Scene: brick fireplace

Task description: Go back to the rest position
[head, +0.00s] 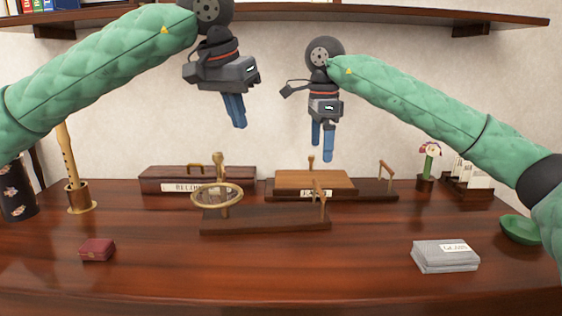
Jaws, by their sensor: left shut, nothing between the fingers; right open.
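My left gripper (236,111) hangs high above the back of the table, fingers pointing down. Its blue fingers are together and hold nothing. My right gripper (322,141) hangs to the right of it, also pointing down, above the wooden box at the back. Its blue fingers are apart and empty. Both green padded arms reach in from the sides, raised clear of everything on the table.
The glossy table (330,262) holds a dark case (160,178), a wooden box (314,181), a stand with a brass ring (265,219), a small red box (97,250), a grey box (445,259) and a green bowl (520,229). A shelf (300,13) runs above the arms.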

